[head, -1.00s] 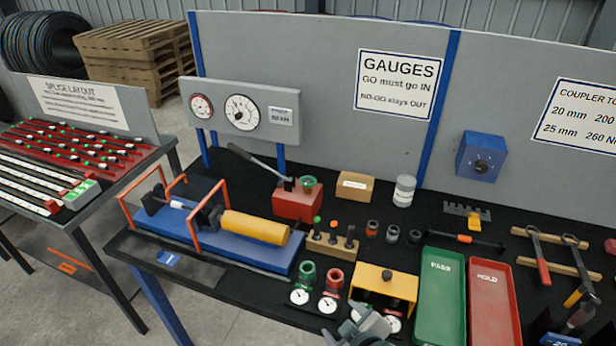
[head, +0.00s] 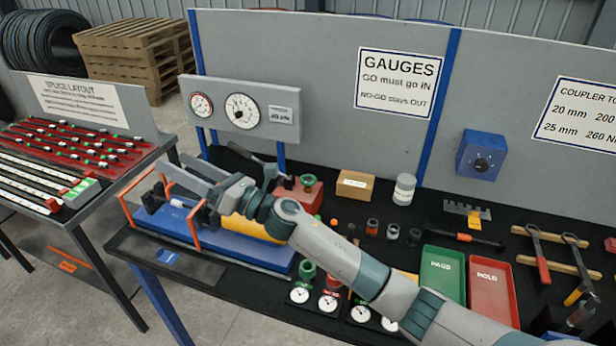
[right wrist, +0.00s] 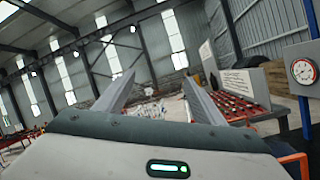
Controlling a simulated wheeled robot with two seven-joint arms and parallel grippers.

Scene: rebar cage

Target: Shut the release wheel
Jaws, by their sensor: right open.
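A small green wheel (head: 308,181), which looks like the release wheel, sits on the right end of the red pump block (head: 297,197). The block is partly hidden by my right arm. Its grey lever (head: 240,153) slants up to the left and is partly covered by my gripper. My right gripper (head: 172,168) is open and empty, left of the wheel and above the blue jack bench (head: 170,222); it is apart from the wheel. In the right wrist view its two fingers (right wrist: 156,84) stand apart with nothing between them. The wheel is not in that view. My left gripper is not in view.
Orange frames (head: 127,212) and a yellow cylinder (head: 245,230) stand on the jack bench below my gripper. A gauge panel (head: 267,113) is behind. A cardboard box (head: 355,187) and white tub (head: 404,188) are right of the wheel. My forearm crosses above the gauges and trays.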

